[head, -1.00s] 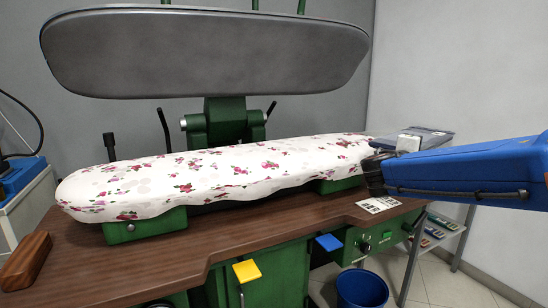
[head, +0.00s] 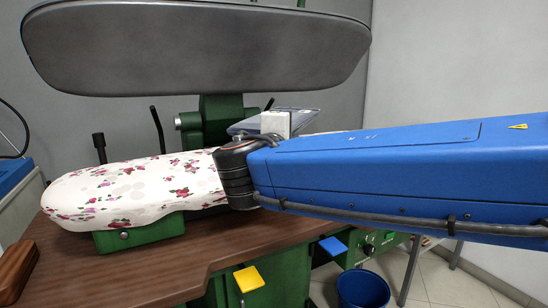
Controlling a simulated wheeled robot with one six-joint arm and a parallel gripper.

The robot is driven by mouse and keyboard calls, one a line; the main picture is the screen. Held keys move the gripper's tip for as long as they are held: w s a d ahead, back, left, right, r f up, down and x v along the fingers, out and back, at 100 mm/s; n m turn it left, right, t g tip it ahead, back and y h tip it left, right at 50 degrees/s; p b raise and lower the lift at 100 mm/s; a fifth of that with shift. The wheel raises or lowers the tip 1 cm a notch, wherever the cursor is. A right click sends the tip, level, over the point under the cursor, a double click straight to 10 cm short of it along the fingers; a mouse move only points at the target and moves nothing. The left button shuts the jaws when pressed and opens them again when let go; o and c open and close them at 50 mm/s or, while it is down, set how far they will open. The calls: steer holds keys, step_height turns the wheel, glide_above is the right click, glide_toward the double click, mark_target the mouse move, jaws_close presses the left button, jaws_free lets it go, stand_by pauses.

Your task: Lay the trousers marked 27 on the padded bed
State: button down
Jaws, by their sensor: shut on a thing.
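The padded bed (head: 120,190), white with red and pink flowers, lies across the press table; its right part is hidden behind my arm. A flat, folded grey garment (head: 244,126), which I take to be the trousers, is held roughly level above the bed. I cannot read a number on it. My gripper (head: 276,124) shows only as a pale block at the garment's near side, beyond my dark wrist; its fingertips are hidden. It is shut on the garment.
The grey upper press plate (head: 195,50) is raised over the bed. Upright levers (head: 157,130) stand behind it. A wooden block (head: 16,268) lies at the table's left end. Yellow (head: 248,279) and blue (head: 333,246) pedals and a blue bin (head: 362,290) are below.

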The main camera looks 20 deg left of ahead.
steer(key=shift+s+a+f, duration=0.1)
steer(key=shift+s+a, duration=0.2)
step_height(320, 180, down, 10)
steer(key=shift+r, duration=0.2)
steer(key=shift+f, duration=0.15)
steer(key=c, duration=1.7)
jaws_free()
steer(key=shift+o, duration=0.2)
steer(key=s, duration=1.2)
steer(key=shift+d, duration=0.45)
